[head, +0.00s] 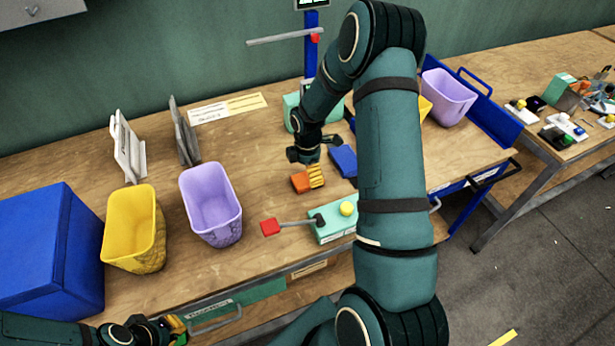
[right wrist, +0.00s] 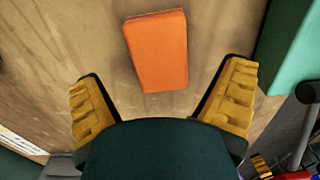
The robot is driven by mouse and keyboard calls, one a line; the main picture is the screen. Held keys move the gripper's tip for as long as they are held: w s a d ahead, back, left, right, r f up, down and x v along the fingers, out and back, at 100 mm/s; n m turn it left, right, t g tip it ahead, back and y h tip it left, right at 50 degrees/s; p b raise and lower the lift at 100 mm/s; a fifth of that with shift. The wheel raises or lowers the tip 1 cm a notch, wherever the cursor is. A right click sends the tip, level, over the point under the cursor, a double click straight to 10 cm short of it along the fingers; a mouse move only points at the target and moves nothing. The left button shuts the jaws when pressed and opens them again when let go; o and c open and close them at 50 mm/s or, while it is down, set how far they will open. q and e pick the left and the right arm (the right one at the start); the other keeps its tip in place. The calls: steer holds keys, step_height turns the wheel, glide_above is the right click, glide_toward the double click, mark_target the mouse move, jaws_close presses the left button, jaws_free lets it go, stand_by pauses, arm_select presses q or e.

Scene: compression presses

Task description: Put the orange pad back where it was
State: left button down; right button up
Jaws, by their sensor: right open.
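The orange pad (head: 299,183) lies on the wooden bench, and it shows whole in the right wrist view (right wrist: 157,50). My right gripper (head: 315,176) is above and beside it, open, with its yellow fingers spread on either side of the pad in the wrist view. The fingers hide part of the pad in the head view. A blue pad (head: 343,160) lies just right of the gripper. A mint-green press base (head: 335,228) with a yellow button and red-ended lever is nearer me. My left gripper (head: 176,328) is low at the front left, partly cut off; its opening is unclear.
A yellow bin (head: 134,228), a purple bin (head: 211,205) and a blue box (head: 45,250) stand on the left. Another mint-green press (head: 291,111) is behind my right gripper. A second purple bin (head: 448,97) stands at the back right. Bare bench lies left of the orange pad.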

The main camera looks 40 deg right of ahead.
mark_target(307, 178)
step_height(307, 178, up, 8)
steer(key=shift+p, duration=0.45)
